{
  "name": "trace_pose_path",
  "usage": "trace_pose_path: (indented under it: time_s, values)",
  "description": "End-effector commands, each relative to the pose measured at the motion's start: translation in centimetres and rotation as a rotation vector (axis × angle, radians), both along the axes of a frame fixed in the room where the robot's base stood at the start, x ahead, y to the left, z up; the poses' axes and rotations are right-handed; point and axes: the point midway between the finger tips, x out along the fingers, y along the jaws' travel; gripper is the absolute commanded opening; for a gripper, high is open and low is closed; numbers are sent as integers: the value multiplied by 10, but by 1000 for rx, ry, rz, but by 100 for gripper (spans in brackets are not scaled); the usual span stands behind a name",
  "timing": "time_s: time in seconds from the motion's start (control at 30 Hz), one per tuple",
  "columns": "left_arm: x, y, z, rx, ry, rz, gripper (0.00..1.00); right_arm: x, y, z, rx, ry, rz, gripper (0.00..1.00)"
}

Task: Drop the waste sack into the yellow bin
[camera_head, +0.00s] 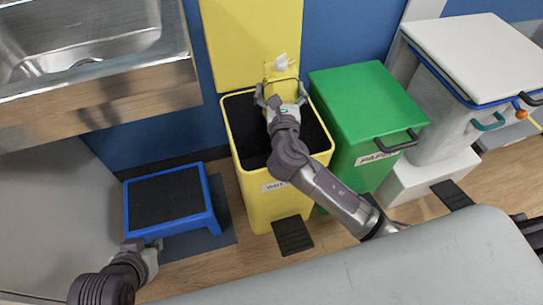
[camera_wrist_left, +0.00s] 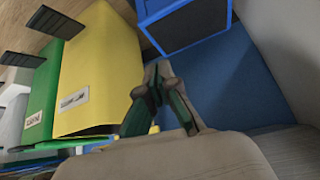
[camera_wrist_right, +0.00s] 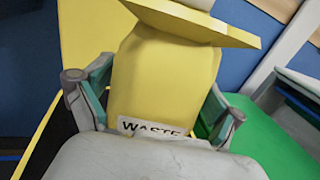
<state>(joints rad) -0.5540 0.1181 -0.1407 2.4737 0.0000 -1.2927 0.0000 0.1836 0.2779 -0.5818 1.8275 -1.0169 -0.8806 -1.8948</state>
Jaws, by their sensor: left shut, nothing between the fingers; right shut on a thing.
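The yellow bin (camera_head: 255,200) stands in the middle of the head view with its lid (camera_head: 250,40) raised against the wall and its dark inside showing. My right gripper (camera_head: 279,88) is over the back part of the bin's opening. It is shut on the yellow waste sack (camera_wrist_right: 165,80), which has a "WASTE" label and a flared top. In the head view the sack (camera_head: 281,69) shows only in part, behind the gripper. My left gripper (camera_head: 142,243) is shut and empty, low at the left by the blue step stool; its fingers also show in the left wrist view (camera_wrist_left: 158,85).
A green bin (camera_head: 365,105) with its lid shut stands right beside the yellow one. A blue step stool (camera_head: 168,200) is to the left, under a steel sink (camera_head: 90,60). A white-lidded bin (camera_head: 480,55) is at the far right. A grey surface (camera_head: 400,265) crosses the front.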

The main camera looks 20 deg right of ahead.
Motion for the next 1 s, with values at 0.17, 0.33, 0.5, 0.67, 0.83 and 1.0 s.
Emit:
trace_pose_path:
  time_s: [0.17, 0.33, 0.5, 0.67, 0.83, 1.0]
  values:
    - [22, -8, 10, -27, -123, -10, 0, 0, 0, -4, 0, -3, 0, 43]
    - [43, -15, 24, -55, -253, -19, 0, 0, 0, -8, 0, -3, 0, 43]
    - [61, -23, 41, -85, -380, -29, 0, 0, 0, -13, 0, -3, 0, 43]
    - [74, -29, 58, -112, -500, -37, 0, 0, 0, -17, 0, -3, 0, 43]
    - [87, -36, 80, -145, -641, -46, 0, 0, 0, -22, 0, -3, 0, 43]
    - [96, -42, 105, -181, -785, -54, 0, 0, 0, -27, 0, -3, 0, 43]
